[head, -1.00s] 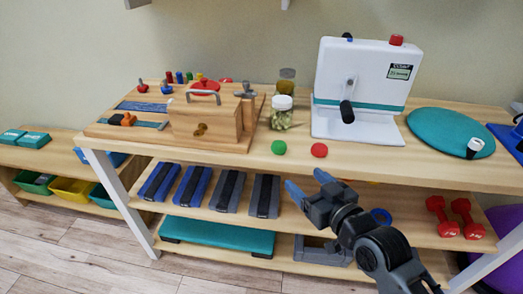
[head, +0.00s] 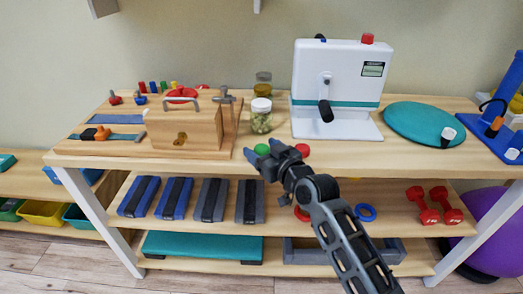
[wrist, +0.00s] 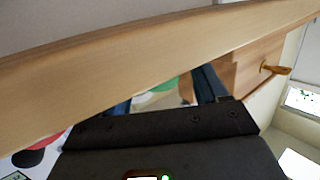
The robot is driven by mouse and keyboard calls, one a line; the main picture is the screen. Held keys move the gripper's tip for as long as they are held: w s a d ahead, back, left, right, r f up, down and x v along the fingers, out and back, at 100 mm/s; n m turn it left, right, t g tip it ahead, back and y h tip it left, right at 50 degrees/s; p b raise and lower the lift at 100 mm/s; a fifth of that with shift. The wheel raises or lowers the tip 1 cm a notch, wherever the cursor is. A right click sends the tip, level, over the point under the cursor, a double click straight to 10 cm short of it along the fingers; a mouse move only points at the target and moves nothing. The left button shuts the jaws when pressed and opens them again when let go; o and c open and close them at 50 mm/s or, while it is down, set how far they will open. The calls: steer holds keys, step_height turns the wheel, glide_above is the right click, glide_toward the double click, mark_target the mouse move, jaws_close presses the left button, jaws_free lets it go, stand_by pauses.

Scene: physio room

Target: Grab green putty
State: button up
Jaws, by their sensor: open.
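The green putty (head: 262,149) is a small round lump near the front edge of the wooden table top, partly hidden by my gripper. In the wrist view a green patch (wrist: 168,85) shows between the two blue fingers, beyond the table edge. My gripper (head: 264,151) is open at the front edge of the table, with its blue fingertips in front of and around the putty in the picture. I cannot tell whether they touch it. No object is seen held.
A red putty (head: 302,150) lies just right of my gripper. Behind are a glass jar (head: 261,120) and a white machine (head: 338,90). A wooden box (head: 185,130) stands left. The table's front edge (wrist: 120,75) crosses close before the wrist camera. A shelf below holds red dumbbells (head: 428,212).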

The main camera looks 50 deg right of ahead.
steer(key=shift+w+d+f, duration=0.1)
steer(key=shift+w, duration=0.3)
steer(key=c, duration=1)
